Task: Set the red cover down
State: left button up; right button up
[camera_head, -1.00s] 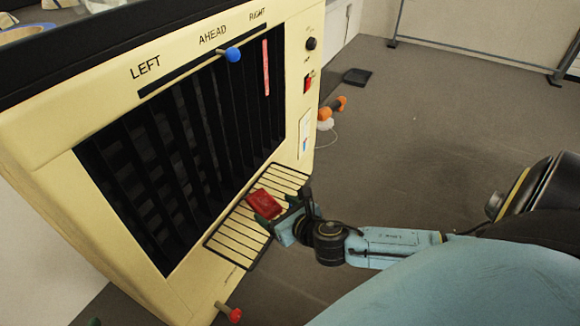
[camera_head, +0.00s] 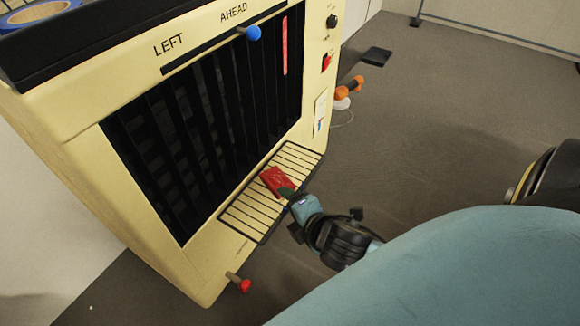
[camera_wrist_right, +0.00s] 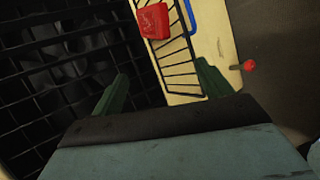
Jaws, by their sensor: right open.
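The red cover (camera_head: 275,179) lies on the slatted black wire rack (camera_head: 243,217) at the foot of the cream cabinet's grille. It also shows in the right wrist view (camera_wrist_right: 152,21), on the rack beyond the fingertips. My right gripper (camera_head: 289,194) is just in front of the cover, at the rack's outer edge. My left gripper is not in view.
The cream cabinet (camera_head: 215,268) has a black grille, a blue-knobbed slider (camera_head: 253,33) and a red knob (camera_head: 243,284) low in front. An orange object (camera_head: 350,88) and a black tray (camera_head: 377,57) lie on the floor behind.

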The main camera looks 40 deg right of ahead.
jog(key=s+a+r+m+g+y, duration=0.2)
jog(key=s+a+m, duration=0.3)
jog(key=m, duration=1.1)
jog(key=shift+s+a+r+g+y, duration=0.2)
jog(key=shift+r+g+y, duration=0.15)
jog(key=shift+r, duration=0.55)
pick_arm(q)
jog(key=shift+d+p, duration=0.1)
jog(key=shift+p, duration=0.2)
pick_arm(e)
jog(key=shift+w+f, duration=0.1)
